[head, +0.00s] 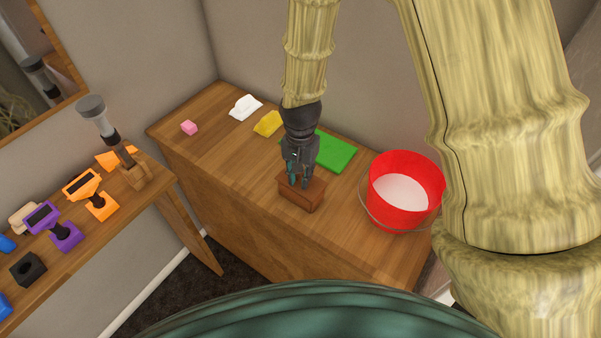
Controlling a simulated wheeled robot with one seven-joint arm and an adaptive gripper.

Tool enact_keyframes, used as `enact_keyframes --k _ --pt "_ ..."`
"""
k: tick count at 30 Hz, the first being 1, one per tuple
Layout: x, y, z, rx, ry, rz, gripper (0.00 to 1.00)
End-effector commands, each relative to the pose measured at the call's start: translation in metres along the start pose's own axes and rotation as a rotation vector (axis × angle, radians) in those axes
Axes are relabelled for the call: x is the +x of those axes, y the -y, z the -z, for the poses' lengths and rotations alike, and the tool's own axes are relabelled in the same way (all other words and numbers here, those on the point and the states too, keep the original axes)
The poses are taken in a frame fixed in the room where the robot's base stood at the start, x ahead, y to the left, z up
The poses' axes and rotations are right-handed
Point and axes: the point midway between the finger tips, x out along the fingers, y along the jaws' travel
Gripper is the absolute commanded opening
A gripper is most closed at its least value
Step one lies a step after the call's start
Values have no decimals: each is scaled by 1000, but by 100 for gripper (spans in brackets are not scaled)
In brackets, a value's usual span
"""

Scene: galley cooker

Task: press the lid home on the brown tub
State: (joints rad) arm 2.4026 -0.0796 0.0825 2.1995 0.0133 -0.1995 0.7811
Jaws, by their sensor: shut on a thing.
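The brown tub (301,198) is a small box-shaped thing on the wooden counter, near its front edge. My gripper (298,180) points down onto the top of the tub, and its fingers are shut on the lid. The lid is brown like the tub and lies at its top; the fingers hide most of it. I cannot tell from this view whether the lid is fully seated or stands slightly proud.
A red bucket (404,175) stands right of the tub. Behind my gripper lie a green board (334,152) and a yellow thing (268,123). A side table (120,225) holds several coloured items.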

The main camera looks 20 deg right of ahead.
Motion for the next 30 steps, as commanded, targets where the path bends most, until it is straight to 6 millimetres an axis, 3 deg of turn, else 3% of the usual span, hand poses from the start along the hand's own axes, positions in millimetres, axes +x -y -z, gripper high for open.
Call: enact_keyframes --k 29,30 --pt "0 0 0 0 0 0 2" --pt "0 0 0 0 0 0 27"
